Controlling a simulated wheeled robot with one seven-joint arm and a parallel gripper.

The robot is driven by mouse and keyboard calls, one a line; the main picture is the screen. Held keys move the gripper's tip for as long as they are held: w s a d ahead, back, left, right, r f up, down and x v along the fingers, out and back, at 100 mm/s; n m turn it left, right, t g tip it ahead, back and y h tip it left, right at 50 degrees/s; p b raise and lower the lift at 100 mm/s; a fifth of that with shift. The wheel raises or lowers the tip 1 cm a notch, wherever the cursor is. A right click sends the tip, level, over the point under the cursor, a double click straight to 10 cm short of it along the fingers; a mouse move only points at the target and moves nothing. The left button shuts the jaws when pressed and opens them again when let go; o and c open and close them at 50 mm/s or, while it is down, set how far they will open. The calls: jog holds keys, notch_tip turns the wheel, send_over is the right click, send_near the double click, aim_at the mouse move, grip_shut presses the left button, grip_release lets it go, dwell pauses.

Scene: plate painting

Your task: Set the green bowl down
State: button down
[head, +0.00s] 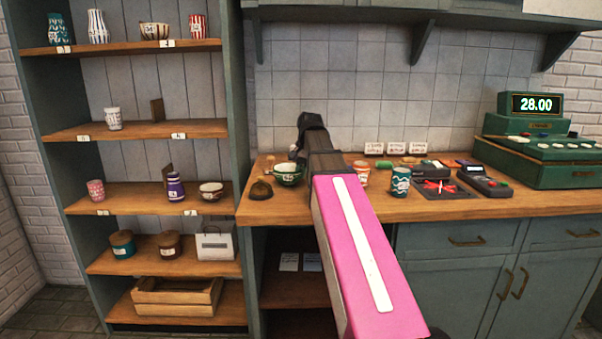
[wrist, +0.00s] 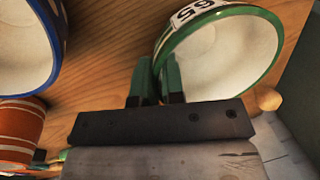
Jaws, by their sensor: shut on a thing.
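The green bowl (head: 288,178) is white with a green rim and a number tag. It is at the left part of the wooden counter, beside the dark domed object. In the wrist view the green bowl (wrist: 222,52) fills the upper right, its open side towards the camera. My gripper (wrist: 156,78) is shut on the bowl's rim, with green fingers on either side of the wall. In the head view my gripper (head: 295,155) is at the bowl, partly hidden by my arm. I cannot tell whether the bowl touches the counter.
A dark domed object (head: 261,190) stands left of the bowl. A blue-rimmed vessel (wrist: 25,50) is near my gripper. Shelves with pottery are at left.

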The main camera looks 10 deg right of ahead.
jog(key=shift+f, duration=0.1)
jog(key=c, duration=1.2)
grip_release()
jog(key=r, duration=0.4)
jog(key=d+r, duration=0.1)
jog(key=r, duration=0.3)
jog(key=d+r, duration=0.1)
jog(key=r, duration=0.3)
jog(key=shift+s, duration=0.4)
